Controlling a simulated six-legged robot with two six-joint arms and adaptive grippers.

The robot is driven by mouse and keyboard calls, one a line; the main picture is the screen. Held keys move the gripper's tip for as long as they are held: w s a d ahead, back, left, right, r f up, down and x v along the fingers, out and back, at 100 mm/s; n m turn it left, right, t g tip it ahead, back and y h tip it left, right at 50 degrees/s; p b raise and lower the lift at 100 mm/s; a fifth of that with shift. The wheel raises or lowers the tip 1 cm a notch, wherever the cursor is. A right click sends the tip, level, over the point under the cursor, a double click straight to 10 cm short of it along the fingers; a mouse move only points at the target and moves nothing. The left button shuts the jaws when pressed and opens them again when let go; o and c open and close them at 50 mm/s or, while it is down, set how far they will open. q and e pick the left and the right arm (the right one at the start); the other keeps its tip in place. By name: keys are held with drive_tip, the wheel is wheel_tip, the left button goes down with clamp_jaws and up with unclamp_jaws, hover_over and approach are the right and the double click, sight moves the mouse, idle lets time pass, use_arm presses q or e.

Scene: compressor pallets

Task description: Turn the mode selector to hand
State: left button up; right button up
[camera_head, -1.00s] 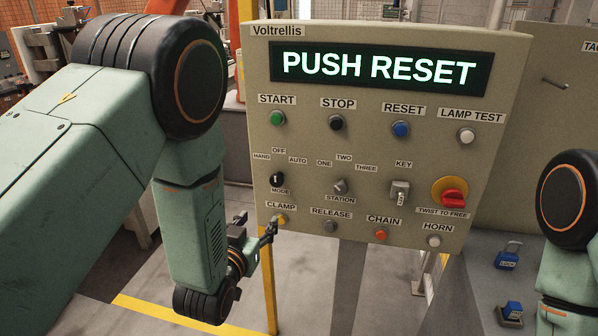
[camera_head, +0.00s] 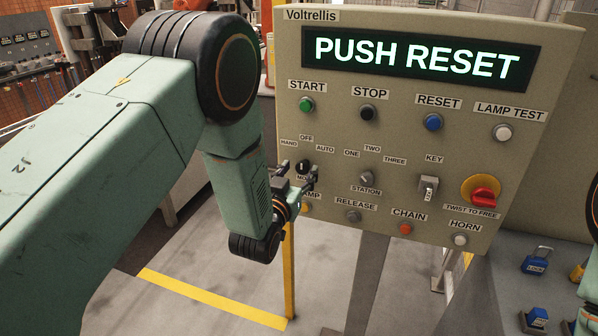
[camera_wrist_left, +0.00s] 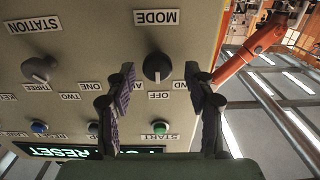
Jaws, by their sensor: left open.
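The mode selector (camera_head: 303,167) is a black knob on the beige panel (camera_head: 400,145), under the labels HAND, OFF and AUTO. In the left wrist view the panel looks upside down, and the mode selector (camera_wrist_left: 157,67) has a pale pointer line towards OFF. My left gripper (camera_head: 299,175) is open in front of the panel's left side. In the wrist view its two fingers (camera_wrist_left: 159,80) stand apart, one on each side of the knob's line, with nothing between them. Contact with the knob is not visible. My right gripper is out of view.
The display (camera_head: 418,60) reads PUSH RESET. The station selector (camera_head: 366,178), key switch (camera_head: 428,187) and red emergency stop (camera_head: 482,192) sit right of the mode selector. The CLAMP label is partly hidden by my gripper. A yellow post (camera_head: 290,265) stands below the panel.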

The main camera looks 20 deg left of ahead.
use_arm(q)
drive_tip(key=shift+a, duration=0.1)
drive_tip(key=shift+w+d, duration=0.15)
drive_tip(key=shift+d, duration=0.15)
drive_tip(key=shift+c, duration=1.1)
drive_tip(key=shift+a, duration=0.15)
drive_tip(key=c, duration=0.5)
clamp_jaws()
